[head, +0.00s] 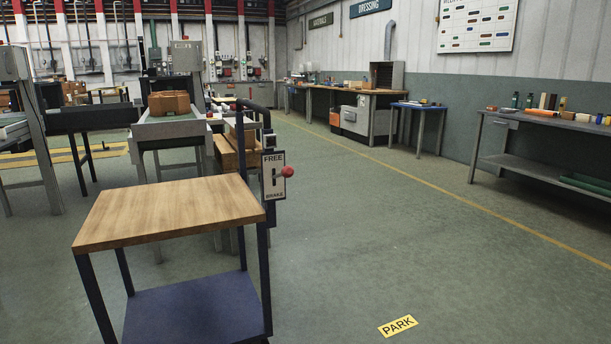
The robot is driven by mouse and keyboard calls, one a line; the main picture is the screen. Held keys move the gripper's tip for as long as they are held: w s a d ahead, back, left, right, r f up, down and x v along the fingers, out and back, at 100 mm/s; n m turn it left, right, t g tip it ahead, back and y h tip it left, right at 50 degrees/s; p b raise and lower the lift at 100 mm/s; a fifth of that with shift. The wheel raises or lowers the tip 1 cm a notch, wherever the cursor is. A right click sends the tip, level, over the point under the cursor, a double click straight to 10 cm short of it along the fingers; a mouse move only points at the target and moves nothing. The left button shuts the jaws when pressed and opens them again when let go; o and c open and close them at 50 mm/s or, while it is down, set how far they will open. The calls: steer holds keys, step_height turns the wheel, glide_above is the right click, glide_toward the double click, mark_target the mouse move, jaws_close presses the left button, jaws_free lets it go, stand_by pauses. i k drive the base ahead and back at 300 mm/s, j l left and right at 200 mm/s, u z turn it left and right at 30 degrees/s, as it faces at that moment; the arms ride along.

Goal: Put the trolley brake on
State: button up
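The trolley (170,212) stands at the left centre, with a bare wooden top, dark blue legs and a blue lower shelf (196,308). A brake plate (273,176) is fixed to its upright at the right rear corner. The plate reads FREE at the top and BRAKE at the bottom. A yellow PARK label (397,326) lies on the floor to the right of the trolley. My gripper is not in view.
Open green floor (400,240) lies right of the trolley. A grey workbench (545,124) with small items stands along the right wall. A small blue table (418,106) stands farther back. Machine tables (168,130) crowd close behind the trolley.

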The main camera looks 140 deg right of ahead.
mark_target(288, 171)
steer(key=z, duration=4.65)
steer(key=i+l, duration=0.05)
steer(key=l, duration=0.05)
